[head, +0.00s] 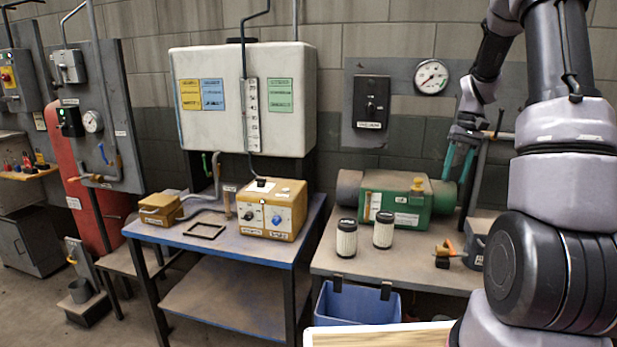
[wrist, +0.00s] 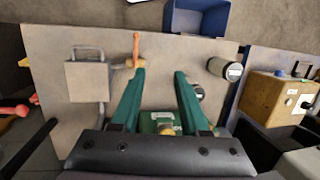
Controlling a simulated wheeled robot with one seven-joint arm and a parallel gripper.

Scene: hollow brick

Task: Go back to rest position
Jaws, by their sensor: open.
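My gripper (head: 460,163) is raised at the right of the head view, above the right end of the right-hand workbench. Its two teal fingers are apart with nothing between them. In the wrist view my gripper (wrist: 158,75) points down at the bench top (wrist: 60,45), fingers spread. In the wrist view the machine (wrist: 160,122) shows partly between the fingers.
Two white filter cartridges with black caps (head: 346,238) (head: 383,230) stand before the machine. A blue bin (head: 355,305) hangs at the bench front. An orange-handled valve (head: 447,255) is at the right. A yellow control box (head: 272,210) sits on the blue table (head: 200,247). A pressure gauge (head: 431,77) hangs behind.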

